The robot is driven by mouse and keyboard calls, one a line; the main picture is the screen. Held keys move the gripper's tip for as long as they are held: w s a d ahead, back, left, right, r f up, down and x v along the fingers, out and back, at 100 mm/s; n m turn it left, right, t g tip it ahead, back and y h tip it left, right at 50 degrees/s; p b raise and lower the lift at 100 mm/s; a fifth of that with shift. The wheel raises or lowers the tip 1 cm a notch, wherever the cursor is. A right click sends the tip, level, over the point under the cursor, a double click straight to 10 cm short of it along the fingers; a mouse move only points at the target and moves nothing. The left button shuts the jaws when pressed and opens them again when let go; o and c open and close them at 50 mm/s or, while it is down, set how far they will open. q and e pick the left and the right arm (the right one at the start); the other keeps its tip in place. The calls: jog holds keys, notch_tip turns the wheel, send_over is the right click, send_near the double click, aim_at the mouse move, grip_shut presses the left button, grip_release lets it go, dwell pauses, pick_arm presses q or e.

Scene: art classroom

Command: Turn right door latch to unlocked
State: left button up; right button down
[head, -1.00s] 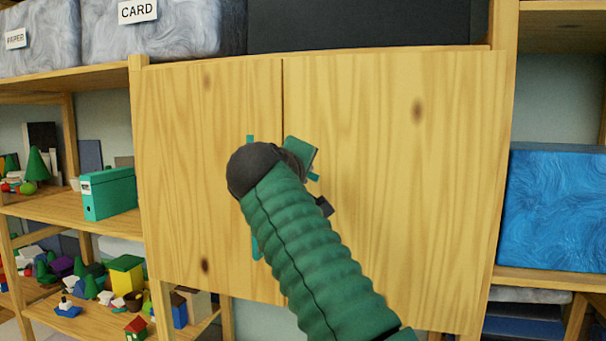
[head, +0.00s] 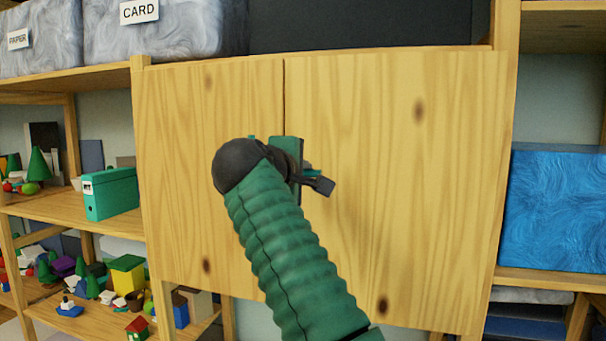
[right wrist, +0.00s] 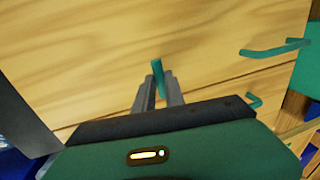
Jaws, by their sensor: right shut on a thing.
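The cabinet has a left wooden door (head: 180,160) and a right wooden door (head: 410,190), both closed with a thin seam between them. A teal latch (right wrist: 159,76) stands between the two grey fingers of my right gripper (right wrist: 157,92) in the right wrist view. My right gripper (head: 314,178) is shut on this latch at the right door, just right of the seam in the head view. The gripper and green sleeved arm hide most of the latch there. My left gripper is not in view.
Two other teal fittings show in the right wrist view, a longer bent handle (right wrist: 275,48) and a small hook (right wrist: 254,101). Open shelves with a green file box (head: 110,193) and small models stand left. A blue box (head: 555,210) sits right.

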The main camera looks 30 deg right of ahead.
jog(key=shift+w+f, duration=0.1)
jog(key=shift+f, duration=0.15)
jog(key=c, duration=1.5)
grip_release()
jog(key=shift+o, duration=0.5)
jog(key=shift+w, duration=0.25)
jog(key=shift+r, duration=0.1)
jog(key=b+v, duration=0.2)
jog(key=v, duration=1.5)
jog(key=shift+w+d, duration=0.15)
jog(key=shift+d, duration=0.1)
